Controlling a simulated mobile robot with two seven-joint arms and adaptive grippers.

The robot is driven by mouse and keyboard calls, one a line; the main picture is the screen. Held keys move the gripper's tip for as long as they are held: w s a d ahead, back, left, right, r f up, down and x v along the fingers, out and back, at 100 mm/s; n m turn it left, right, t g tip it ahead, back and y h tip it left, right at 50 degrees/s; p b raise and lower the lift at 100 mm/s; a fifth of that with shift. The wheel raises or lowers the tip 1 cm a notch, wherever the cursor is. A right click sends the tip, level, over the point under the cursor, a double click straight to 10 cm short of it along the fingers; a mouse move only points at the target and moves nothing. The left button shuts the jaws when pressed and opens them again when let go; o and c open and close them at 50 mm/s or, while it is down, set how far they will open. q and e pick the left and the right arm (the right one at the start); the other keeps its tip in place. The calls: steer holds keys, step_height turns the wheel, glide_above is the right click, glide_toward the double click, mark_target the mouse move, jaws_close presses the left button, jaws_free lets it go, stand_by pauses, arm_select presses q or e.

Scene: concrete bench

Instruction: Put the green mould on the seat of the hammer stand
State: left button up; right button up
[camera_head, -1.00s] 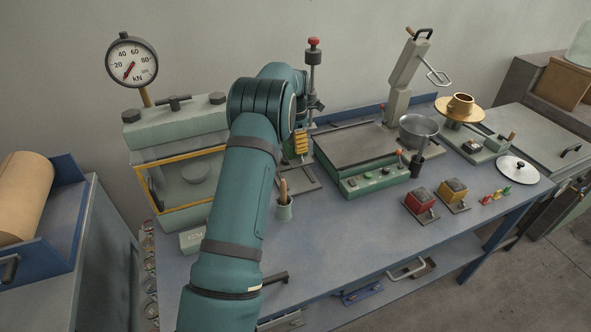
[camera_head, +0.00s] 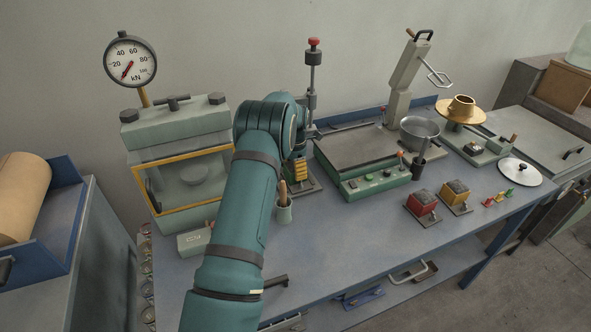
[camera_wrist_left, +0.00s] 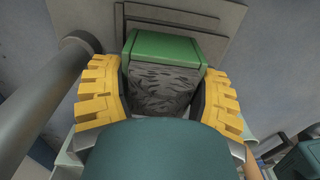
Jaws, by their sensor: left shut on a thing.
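The green mould (camera_wrist_left: 165,47) is between the yellow fingers of my left gripper (camera_wrist_left: 163,85) in the left wrist view. It is a green box with a dark, streaked face towards the camera. The fingers are shut on its sides. The hammer stand (camera_head: 313,75) has an upright rod with a red top. Its stepped grey plates (camera_wrist_left: 226,14) show behind the mould in the left wrist view. I cannot tell whether the mould touches the seat. My right gripper is out of view.
The stand's thick rod (camera_wrist_left: 45,105) passes close on the left in the left wrist view. A green-fronted scale (camera_head: 372,185) is to the right. A press with a gauge (camera_head: 180,135) stands left.

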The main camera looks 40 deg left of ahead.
arm_select(q)
steer(key=shift+r, duration=0.15)
steer(key=o, duration=1.1)
steer(key=shift+f, duration=0.2)
steer(key=shift+r, duration=0.15)
step_height(320, 180, up, 12)
steer(key=shift+p, duration=1.1)
